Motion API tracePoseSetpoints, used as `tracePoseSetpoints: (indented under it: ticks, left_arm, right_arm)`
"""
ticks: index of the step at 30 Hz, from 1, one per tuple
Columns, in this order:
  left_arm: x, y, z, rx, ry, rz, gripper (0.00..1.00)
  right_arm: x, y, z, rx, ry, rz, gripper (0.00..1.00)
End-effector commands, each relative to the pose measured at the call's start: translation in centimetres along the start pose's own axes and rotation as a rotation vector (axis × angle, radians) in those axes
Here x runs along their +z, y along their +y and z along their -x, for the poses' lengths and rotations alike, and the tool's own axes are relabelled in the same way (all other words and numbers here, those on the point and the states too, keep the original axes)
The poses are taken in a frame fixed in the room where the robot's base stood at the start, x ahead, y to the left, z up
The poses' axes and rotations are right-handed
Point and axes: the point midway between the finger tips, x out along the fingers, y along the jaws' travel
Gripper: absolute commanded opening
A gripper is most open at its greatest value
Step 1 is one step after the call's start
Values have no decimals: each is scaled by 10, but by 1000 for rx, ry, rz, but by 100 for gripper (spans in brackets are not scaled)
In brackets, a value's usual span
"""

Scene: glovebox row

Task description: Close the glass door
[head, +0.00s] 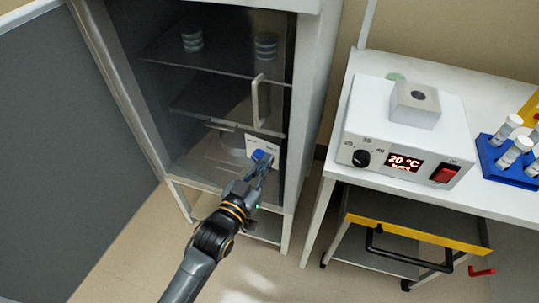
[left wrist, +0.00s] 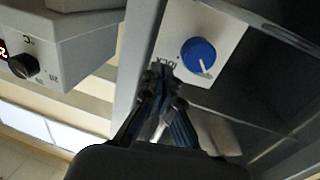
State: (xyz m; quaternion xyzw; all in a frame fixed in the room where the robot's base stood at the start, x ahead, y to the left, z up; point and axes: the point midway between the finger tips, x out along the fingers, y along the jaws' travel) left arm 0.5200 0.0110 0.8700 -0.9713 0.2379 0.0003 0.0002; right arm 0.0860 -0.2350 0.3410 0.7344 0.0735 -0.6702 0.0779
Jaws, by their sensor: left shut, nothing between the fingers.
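The cabinet (head: 310,100) stands at the left with a dark see-through glass door (head: 225,90) across its front. A pale upright handle (head: 257,100) is near the glass door's right edge. I cannot tell whether the glass door is fully shut. Below the handle is a white plate (head: 277,150) with a blue knob (head: 260,155); the left wrist view shows this knob (left wrist: 198,54) large, with its white pointer line. My left gripper (head: 265,168) is shut and empty, its tips (left wrist: 163,80) beside the knob at the plate's lettered edge. Contact is unclear. My right gripper is out of view.
A large grey outer door (head: 60,150) stands wide open at the left. At the right, a white table (head: 460,195) holds a heater with a 20 °C display (head: 404,163) and a blue tube rack (head: 500,165). A yellow-edged cart (head: 420,232) is underneath.

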Motion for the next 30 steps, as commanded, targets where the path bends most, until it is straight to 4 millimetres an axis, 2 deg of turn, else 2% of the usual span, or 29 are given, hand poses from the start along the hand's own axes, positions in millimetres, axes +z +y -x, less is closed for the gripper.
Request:
tracePoseSetpoints:
  ticks: [3,6,19,25,30]
  left_arm:
    - [-1,0,-15,0,1,0,0]
    - [-1,0,-21,0,1,0,0]
    - [0,0,-26,0,1,0,0]
    - [1,0,-58,-1,4,0,0]
    - [0,1,-70,0,1,0,0]
  right_arm:
    - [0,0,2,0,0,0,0]
    - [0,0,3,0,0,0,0]
    - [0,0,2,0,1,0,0]
    - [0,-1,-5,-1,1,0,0]
    - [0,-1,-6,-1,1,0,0]
